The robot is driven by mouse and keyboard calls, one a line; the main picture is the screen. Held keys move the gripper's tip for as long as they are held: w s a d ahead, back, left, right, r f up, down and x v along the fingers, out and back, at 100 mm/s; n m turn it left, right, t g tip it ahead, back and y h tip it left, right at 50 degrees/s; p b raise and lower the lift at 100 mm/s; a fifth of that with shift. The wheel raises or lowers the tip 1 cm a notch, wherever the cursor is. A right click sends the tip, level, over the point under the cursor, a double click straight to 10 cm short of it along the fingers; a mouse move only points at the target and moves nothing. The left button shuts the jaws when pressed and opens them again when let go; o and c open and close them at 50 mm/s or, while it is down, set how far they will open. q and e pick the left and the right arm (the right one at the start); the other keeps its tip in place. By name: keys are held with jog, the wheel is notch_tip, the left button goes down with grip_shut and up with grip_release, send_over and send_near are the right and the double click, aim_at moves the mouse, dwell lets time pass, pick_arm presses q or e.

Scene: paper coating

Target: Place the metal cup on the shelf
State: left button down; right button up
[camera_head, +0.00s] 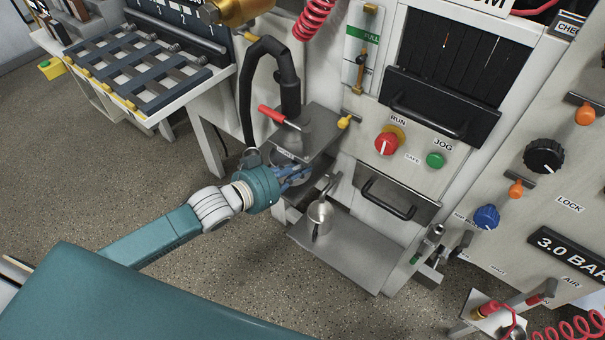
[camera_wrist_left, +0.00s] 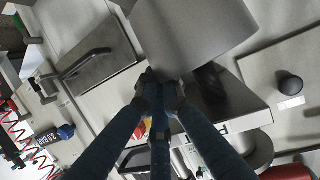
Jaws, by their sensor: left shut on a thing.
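The metal cup (camera_head: 320,212) is a small shiny grey vessel with a long thin handle rising from it. It appears over the grey metal shelf (camera_head: 345,256) low on the machine's front; I cannot tell whether it touches the shelf. My left gripper (camera_head: 306,175) reaches in from the left, with blue fingers shut at the cup's handle. In the left wrist view, the fingertips (camera_wrist_left: 159,88) are together against a large grey curved surface, which looks like the cup (camera_wrist_left: 190,35). My right gripper is not in view.
A metal box with a red handle (camera_head: 279,117) and a black hose stands just above my gripper. A drawer with a black handle (camera_head: 388,197) is above the shelf's right part. A small valve (camera_head: 428,243) stands right of the shelf. The shelf's right part is bare.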

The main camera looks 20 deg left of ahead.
pick_arm(q)
jog(key=shift+f, duration=1.8)
jog(key=c, duration=1.9)
grip_release()
jog(key=v, duration=1.2)
jog(key=shift+a, duration=0.1)
